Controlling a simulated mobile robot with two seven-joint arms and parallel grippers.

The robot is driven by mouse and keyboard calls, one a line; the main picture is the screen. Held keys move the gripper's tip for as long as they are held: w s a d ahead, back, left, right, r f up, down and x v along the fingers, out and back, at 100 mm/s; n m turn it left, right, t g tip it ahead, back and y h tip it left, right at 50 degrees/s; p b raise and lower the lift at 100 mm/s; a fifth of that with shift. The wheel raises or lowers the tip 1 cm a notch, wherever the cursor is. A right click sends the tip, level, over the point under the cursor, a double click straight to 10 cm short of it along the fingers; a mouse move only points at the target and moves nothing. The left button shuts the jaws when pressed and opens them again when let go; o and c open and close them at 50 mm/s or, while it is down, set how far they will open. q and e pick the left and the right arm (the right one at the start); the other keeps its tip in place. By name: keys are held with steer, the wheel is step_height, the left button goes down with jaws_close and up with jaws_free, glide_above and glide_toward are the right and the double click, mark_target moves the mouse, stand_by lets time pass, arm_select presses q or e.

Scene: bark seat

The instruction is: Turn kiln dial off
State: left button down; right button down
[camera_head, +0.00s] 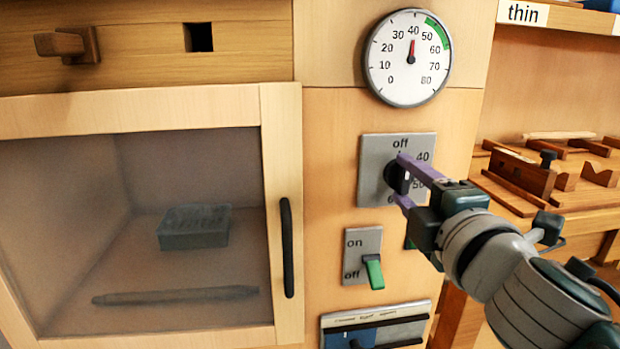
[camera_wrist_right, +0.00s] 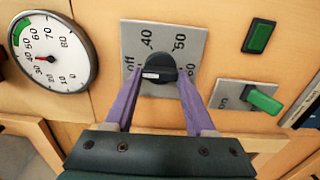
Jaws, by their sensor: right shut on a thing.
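The kiln dial (camera_head: 392,174) is a black knob on a grey plate marked off, 40, 50 and 60. It also shows in the right wrist view (camera_wrist_right: 158,68), where its white mark lies on the side toward "off". My right gripper (camera_head: 402,178) reaches it from the lower right in the head view. Its purple fingers are shut on the knob, one on either side, as the wrist view (camera_wrist_right: 160,80) shows. The fingers and hand hide part of the knob and plate in the head view. My left gripper is not in view.
Above the dial is a round gauge (camera_head: 408,57), needle near 40. Below is an on/off switch (camera_head: 374,272) with its green lever toward "off". A green button (camera_wrist_right: 260,36) is beside it. A glass-fronted cabinet door (camera_head: 281,150) with a black handle is left; shelves with wooden parts are right.

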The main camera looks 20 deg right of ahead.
steer(key=shift+c, duration=1.2)
jaws_free()
steer(key=shift+s+a, duration=0.1)
steer(key=shift+s, duration=0.4)
steer(key=b+v, duration=0.1)
steer(key=v, duration=0.8)
